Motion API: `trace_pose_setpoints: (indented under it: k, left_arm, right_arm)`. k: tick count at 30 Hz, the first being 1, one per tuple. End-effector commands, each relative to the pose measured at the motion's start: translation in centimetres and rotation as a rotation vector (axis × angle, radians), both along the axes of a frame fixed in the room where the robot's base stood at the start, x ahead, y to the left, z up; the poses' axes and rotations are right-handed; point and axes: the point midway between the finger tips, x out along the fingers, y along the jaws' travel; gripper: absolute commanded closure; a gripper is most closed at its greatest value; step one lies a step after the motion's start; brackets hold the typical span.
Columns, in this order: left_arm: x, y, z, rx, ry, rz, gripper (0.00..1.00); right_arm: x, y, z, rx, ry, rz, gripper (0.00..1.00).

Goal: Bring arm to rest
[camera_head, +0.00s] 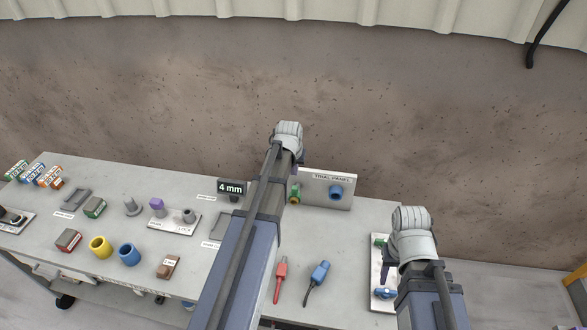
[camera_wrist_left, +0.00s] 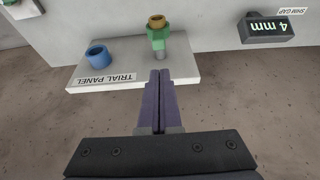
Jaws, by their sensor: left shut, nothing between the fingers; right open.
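My left arm reaches up the middle of the head view, and its gripper (camera_head: 299,162) is over the back of the bench by the white trial panel (camera_head: 317,179). In the left wrist view its two purple fingers (camera_wrist_left: 160,78) are shut together with nothing between them. The fingertips appear just short of a green fitting with a brass top (camera_wrist_left: 157,34) on the panel; contact cannot be told. My right gripper (camera_head: 387,254) is over the bench's right end, mostly hidden behind its wrist, and is open.
A blue ring (camera_head: 336,192) is on the panel. A 4 mm display (camera_head: 231,187) stands left of my left arm. Red (camera_head: 281,281) and blue (camera_head: 317,280) tools lie on the bench (camera_head: 345,250). Several parts fill the left side.

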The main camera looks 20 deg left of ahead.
Motion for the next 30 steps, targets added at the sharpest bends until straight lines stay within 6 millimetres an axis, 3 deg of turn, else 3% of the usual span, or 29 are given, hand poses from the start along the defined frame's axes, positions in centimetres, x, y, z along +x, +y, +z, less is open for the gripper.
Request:
trace_pose_setpoints:
  k: [17,20,23,27,30]
  left_arm:
    - [-0.2,-0.4,-0.1,0.001,0.002,-0.006,1.0]
    - [-1.3,-2.9,-1.5,0.0,0.025,-0.042,1.0]
    - [-3.8,-7.7,-3.9,0.003,0.075,-0.118,1.0]
    - [-9.2,-15.4,-7.9,0.02,0.173,-0.258,1.0]
    - [-13.5,-19.8,-10.3,0.042,0.243,-0.354,1.0]
  right_arm:
    - [0.0,0.0,-0.1,0.0,0.0,0.001,0.5]
    - [0.0,0.0,-1.3,0.0,0.0,0.001,0.5]
    - [0.0,0.0,-3.5,-0.001,0.0,0.003,0.5]
    - [0.0,0.0,-6.9,-0.001,0.0,0.006,0.5]
    - [0.0,0.0,-9.2,-0.001,-0.001,0.008,0.5]
